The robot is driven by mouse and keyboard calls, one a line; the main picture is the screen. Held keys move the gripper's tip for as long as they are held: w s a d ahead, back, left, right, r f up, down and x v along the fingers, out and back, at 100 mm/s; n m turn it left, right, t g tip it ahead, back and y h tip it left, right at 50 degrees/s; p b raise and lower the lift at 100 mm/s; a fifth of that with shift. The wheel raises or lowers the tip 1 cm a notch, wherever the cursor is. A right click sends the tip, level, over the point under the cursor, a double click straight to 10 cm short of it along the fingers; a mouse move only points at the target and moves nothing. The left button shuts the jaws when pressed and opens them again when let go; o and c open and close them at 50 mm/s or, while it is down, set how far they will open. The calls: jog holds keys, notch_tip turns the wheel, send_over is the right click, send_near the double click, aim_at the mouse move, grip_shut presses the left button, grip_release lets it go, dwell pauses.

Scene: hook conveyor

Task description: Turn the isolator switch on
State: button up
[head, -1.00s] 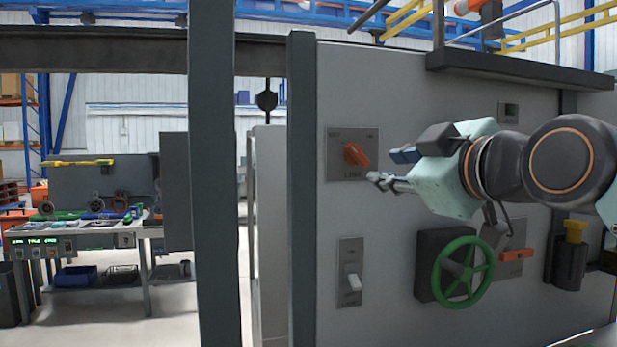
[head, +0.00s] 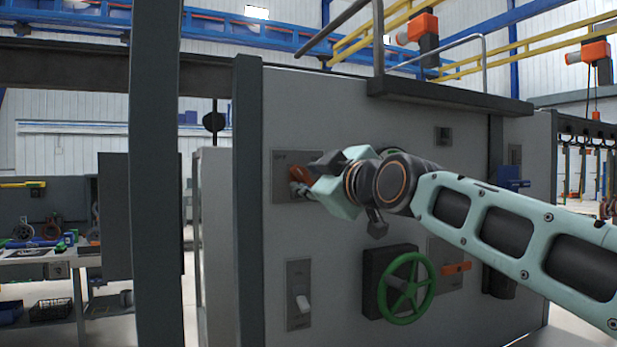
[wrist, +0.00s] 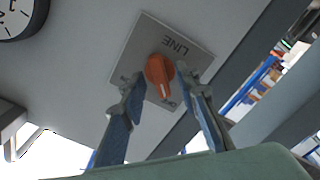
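The isolator switch is an orange rotary knob (head: 296,174) on a square grey plate marked LINE, on the cabinet's front. In the wrist view the knob (wrist: 160,70) shows a pale pointer line toward the picture's bottom; the mark beside it is partly hidden, so its setting is unclear. My gripper (head: 303,188) is at the plate and covers part of it in the head view. In the wrist view my gripper (wrist: 168,88) is open, with one finger on each side of the knob and gaps visible between. I cannot tell whether either finger touches it.
Below on the cabinet (head: 340,115) are a white toggle switch (head: 302,303), a green handwheel (head: 406,288) and an orange lever (head: 456,268). A round gauge (wrist: 18,16) shows in the wrist view. A dark post (head: 157,180) stands at left. A ledge (head: 450,97) juts out above.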

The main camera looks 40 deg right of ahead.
jog(key=shift+w+d, duration=0.1)
jog(key=shift+w, duration=0.2)
grip_shut()
